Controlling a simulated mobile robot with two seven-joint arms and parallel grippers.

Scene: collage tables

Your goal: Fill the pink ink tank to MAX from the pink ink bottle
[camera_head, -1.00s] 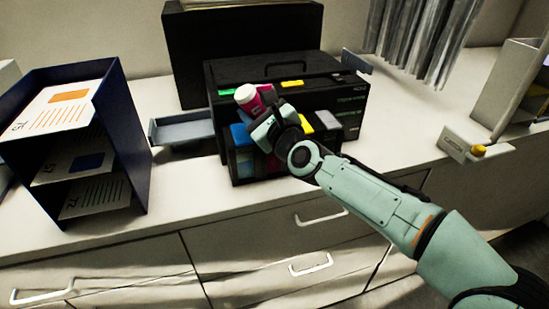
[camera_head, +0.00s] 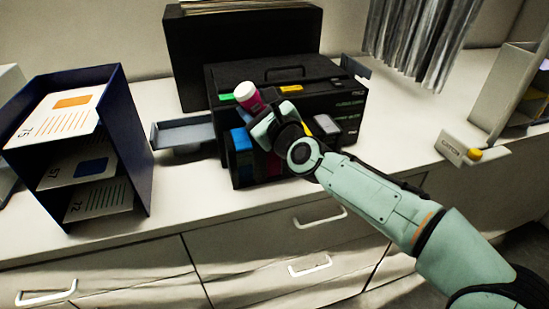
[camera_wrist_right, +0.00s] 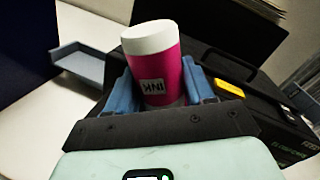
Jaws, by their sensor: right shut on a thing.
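The pink ink bottle (camera_head: 254,104) has a magenta body and a white end. My right gripper (camera_head: 262,117) is shut on it above the printer's front left, with the white end up and leaning left. In the right wrist view the bottle (camera_wrist_right: 160,65) sits between the blue fingers of my gripper (camera_wrist_right: 160,88), and its INK label looks upside down. The black printer (camera_head: 335,95) has ink tanks along its front. The blue tank (camera_head: 241,140) shows at the left; the pink tank and its level are mostly hidden by my gripper. My left gripper is not in view.
A grey tray (camera_head: 185,134) juts out left of the printer. A dark blue paper rack (camera_head: 135,135) stands further left. The white counter (camera_head: 400,150) has free room right of the printer.

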